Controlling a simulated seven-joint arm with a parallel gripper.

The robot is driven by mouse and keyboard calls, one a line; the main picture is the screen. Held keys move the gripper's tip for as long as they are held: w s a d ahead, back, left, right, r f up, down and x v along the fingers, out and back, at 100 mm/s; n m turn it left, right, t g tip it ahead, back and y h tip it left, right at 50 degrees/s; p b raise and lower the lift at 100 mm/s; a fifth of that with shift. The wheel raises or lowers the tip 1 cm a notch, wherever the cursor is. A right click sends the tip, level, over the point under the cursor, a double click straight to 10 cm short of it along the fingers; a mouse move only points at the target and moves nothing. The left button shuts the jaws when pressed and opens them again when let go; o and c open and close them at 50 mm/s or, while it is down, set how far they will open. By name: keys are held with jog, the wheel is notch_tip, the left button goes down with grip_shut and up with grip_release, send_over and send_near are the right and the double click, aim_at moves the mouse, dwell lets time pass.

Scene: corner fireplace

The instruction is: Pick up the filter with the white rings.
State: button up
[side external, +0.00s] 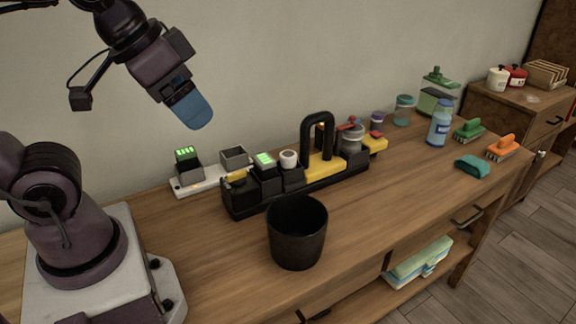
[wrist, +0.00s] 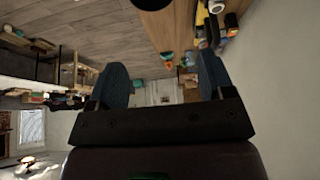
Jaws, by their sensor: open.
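My gripper (side external: 192,110) is raised above the back left of the wooden table, apart from everything on it. Its two blue fingers are spread and empty in the wrist view (wrist: 162,82). A small dark cylinder with a white ring-like top (side external: 288,158) sits in the black caddy (side external: 248,208), right of a block with a green lit top (side external: 265,160). It may be the filter, but the rings are too small to tell. A clear jar with a grey lid (side external: 352,139) stands farther right in the caddy. No filter can be made out in the wrist view.
A black bin (side external: 297,235) stands in front of the caddy. A white charging strip (side external: 205,183) with a lit block lies behind it. The caddy's tall black handle (side external: 304,138) rises above its contents. Bottles, brushes and jars fill the right end. The front left table is clear.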

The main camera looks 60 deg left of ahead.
jog(key=n+g, duration=0.6)
jog(key=n, duration=2.5)
send_over(288, 154)
notch_tip(288, 154, down, 14)
jog(key=shift+n, duration=0.3)
notch_tip(288, 154, down, 6)
jog(key=shift+s+f, duration=0.1)
jog(key=shift+f, duration=3.1)
